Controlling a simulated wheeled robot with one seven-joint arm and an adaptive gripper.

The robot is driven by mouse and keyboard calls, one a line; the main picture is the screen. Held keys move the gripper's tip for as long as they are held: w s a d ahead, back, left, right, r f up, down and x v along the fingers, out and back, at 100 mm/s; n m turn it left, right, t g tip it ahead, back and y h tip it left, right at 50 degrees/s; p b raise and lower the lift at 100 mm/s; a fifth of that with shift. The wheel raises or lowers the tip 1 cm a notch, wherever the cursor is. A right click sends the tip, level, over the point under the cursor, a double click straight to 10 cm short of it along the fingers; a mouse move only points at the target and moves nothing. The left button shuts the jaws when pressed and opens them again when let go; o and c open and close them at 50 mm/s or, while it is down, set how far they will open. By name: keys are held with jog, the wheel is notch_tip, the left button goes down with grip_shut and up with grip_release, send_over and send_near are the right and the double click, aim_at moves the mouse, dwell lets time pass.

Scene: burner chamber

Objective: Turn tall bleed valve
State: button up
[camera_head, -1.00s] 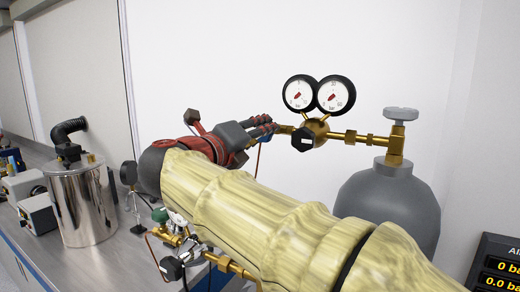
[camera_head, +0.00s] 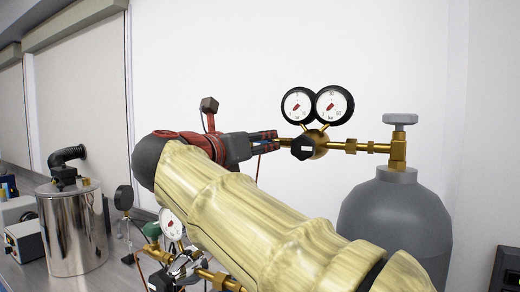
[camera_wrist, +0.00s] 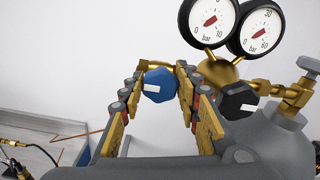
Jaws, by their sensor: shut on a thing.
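A blue faceted knob (camera_wrist: 160,85) with a white mark sits on a brass fitting at the left of the gas regulator (camera_wrist: 222,72). My gripper (camera_wrist: 162,73) has one finger on each side of this knob and is shut on it. In the head view my gripper (camera_head: 274,140) reaches in from the left, beside the regulator (camera_head: 318,143), and its fingers hide the blue knob. A black knob (camera_head: 303,147) with a white mark is on the regulator's front; it also shows in the wrist view (camera_wrist: 240,100), just right of the right finger.
Two round gauges (camera_head: 317,104) top the regulator. A brass pipe joins it to a grey gas cylinder (camera_head: 400,212) with a grey handwheel (camera_head: 400,119). A steel canister (camera_head: 72,228) and a smaller gauge (camera_head: 171,223) with brass fittings stand at the left. The white wall behind is bare.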

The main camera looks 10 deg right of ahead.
jog(key=shift+f, duration=0.15)
jog(key=o, duration=1.2)
jog(key=shift+c, duration=0.2)
jog(key=v, duration=1.2)
jog(key=shift+a, duration=0.1)
